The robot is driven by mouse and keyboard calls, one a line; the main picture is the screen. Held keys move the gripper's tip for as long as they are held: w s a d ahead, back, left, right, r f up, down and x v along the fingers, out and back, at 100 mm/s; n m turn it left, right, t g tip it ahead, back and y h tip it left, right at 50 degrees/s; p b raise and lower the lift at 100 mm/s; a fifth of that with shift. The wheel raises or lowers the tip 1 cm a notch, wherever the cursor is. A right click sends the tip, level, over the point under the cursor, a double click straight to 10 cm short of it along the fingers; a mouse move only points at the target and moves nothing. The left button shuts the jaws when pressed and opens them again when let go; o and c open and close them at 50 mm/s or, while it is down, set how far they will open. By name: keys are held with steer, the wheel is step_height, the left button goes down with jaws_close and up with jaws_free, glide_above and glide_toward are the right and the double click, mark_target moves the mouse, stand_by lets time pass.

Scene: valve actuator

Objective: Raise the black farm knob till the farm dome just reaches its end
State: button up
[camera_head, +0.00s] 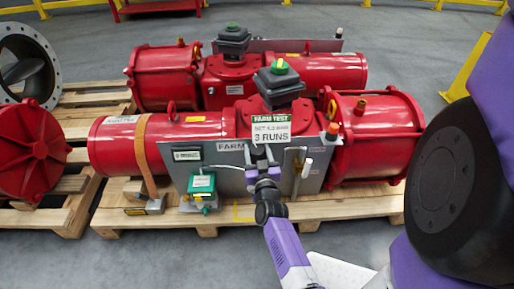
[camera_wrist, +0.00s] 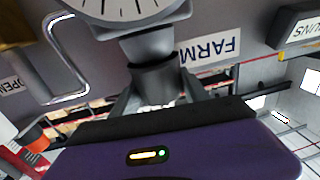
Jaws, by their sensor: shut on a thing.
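My gripper (camera_head: 262,160) is in front of the grey panel (camera_head: 232,180) marked FARM, just below that label. In the wrist view my gripper (camera_wrist: 158,92) is shut on a dark round knob (camera_wrist: 155,72), with one finger on each side. The knob sits below a round white dial (camera_wrist: 125,8), in an upside-down view. In the head view the knob is hidden by my gripper. A small green dome (camera_head: 280,66) tops the dark box on the near red actuator, behind a FARM TEST sign (camera_head: 271,130). Its exact position is too small to tell.
The red actuators (camera_head: 160,140) lie on wooden pallets (camera_head: 240,213). A bent metal handle (camera_wrist: 62,70) shows in the wrist view.

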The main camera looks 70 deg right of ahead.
mark_target(257, 157)
steer(key=shift+m+g+h+p, duration=0.3)
steer(key=shift+m+g+p, duration=0.3)
steer(key=shift+p, duration=0.75)
steer(key=o, duration=1.4)
steer(key=shift+c, duration=0.2)
steer(key=shift+s+a, duration=0.15)
steer(key=shift+a, duration=0.45)
steer(key=shift+p+v, duration=0.7)
steer(key=shift+v, duration=2.65)
